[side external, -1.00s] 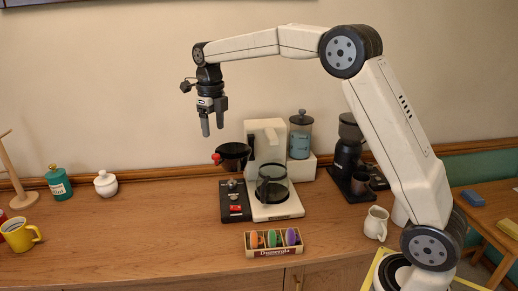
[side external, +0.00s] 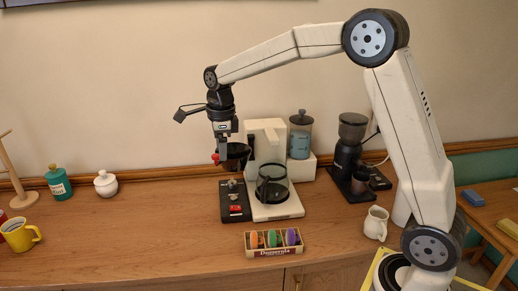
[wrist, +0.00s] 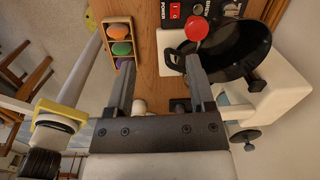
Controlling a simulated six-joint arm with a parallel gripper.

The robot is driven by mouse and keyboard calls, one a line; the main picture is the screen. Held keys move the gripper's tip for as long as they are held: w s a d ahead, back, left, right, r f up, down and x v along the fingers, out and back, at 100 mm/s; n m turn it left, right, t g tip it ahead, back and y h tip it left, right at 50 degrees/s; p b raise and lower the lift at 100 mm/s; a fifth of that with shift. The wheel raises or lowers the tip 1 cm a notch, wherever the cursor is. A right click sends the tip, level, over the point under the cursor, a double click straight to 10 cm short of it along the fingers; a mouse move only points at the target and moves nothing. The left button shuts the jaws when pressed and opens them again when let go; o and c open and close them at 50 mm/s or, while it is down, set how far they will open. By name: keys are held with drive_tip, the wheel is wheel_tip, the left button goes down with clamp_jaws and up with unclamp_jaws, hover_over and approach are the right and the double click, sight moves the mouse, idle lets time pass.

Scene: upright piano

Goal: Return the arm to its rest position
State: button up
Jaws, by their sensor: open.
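My gripper (side external: 223,154) hangs above the counter beside the coffee maker and is open. In the side external view its fingers overlap the black filter basket (side external: 238,157) with a red knob. In the wrist view my two gripper fingers (wrist: 158,75) stand apart with nothing between them. There the basket (wrist: 228,50) and its red knob (wrist: 197,27) lie near the right finger. I cannot tell whether a finger touches the basket.
The coffee maker (side external: 297,207) holds a glass carafe (side external: 272,189). A pod box (side external: 273,252) sits in front. A grinder (side external: 347,150) and white jug (side external: 376,223) stand right. A yellow mug (side external: 20,235), teal jar (side external: 59,184) and white pot (side external: 105,184) stand left. The left-middle counter is clear.

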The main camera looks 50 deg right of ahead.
drive_tip(key=s+a+f+n, duration=0.1)
drive_tip(key=s+f+n, duration=0.3)
drive_tip(key=s+n, duration=0.3)
drive_tip(key=s+a+f+n+t, duration=0.1)
drive_tip(key=s+f+n, duration=0.3)
drive_tip(key=n, duration=0.6)
drive_tip(key=s+a+f+n+t, duration=0.1)
drive_tip(key=s+f+n, duration=0.3)
drive_tip(key=s+n, duration=0.5)
drive_tip(key=shift+s+a, duration=0.3)
